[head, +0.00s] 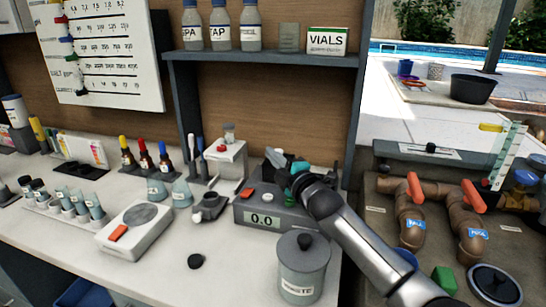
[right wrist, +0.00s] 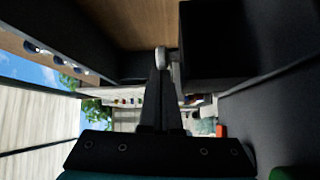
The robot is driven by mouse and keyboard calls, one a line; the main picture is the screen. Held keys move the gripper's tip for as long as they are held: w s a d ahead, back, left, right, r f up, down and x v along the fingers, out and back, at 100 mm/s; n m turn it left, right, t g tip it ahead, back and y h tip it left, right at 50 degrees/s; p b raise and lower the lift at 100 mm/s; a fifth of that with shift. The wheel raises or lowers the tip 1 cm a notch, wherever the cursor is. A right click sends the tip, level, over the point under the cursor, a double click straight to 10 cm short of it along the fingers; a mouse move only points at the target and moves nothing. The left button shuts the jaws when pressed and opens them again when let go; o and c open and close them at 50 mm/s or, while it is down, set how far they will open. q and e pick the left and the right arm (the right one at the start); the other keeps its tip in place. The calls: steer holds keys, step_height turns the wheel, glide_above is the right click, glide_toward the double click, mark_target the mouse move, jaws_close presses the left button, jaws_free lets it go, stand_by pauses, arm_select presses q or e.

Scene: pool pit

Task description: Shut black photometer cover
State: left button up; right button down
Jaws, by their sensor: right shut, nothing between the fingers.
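The photometer (head: 270,217) is a grey box with a "0.0" display and a red button, standing on the counter. My right gripper (head: 271,155) is above its back part, its arm reaching in from the lower right. Its fingers are shut and empty; they also show together in the right wrist view (right wrist: 162,58). The black cover cannot be made out clearly in the head view, where my wrist hides part of the photometer's top. A large dark block (right wrist: 240,45) is close beside the fingers in the wrist view; I cannot tell whether it is the cover. My left gripper is out of view.
A lidded grey jar (head: 302,268) stands in front of the photometer. A shelf (head: 262,57) with bottles hangs above. Brown pipes (head: 411,222) are at the right.

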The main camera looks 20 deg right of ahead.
steer(key=s+d+p, duration=0.1)
steer(key=s+d, duration=0.1)
steer(key=d, duration=0.1)
steer(key=s+d+p, duration=0.2)
steer(key=d, duration=0.1)
steer(key=s+d+p, duration=0.1)
steer(key=s+d, duration=0.1)
steer(key=shift+d, duration=0.4)
steer(key=shift+s+d, duration=0.2)
steer(key=shift+d, duration=0.15)
